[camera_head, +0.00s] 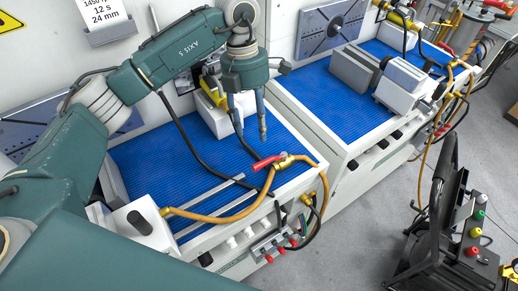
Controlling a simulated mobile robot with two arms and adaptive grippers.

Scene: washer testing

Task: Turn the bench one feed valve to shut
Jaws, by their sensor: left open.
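The feed valve on the near bench has a red lever handle (267,163) and a brass body (287,159), joined to an orange hose at the bench's right front corner. The lever points left from the body. My left gripper (251,134) points down above the blue mat, behind and a little left of the red lever. It is open and its fingers look apart from the lever. A similar valve with a red lever (445,48) is on the far bench. No bench number is readable. My right gripper is not in view.
The orange hose (224,218) and two metal rails lie along the near bench's front. A yellow and white block (212,108) stands behind my gripper. A black cart with coloured buttons (473,233) stands on the floor at right.

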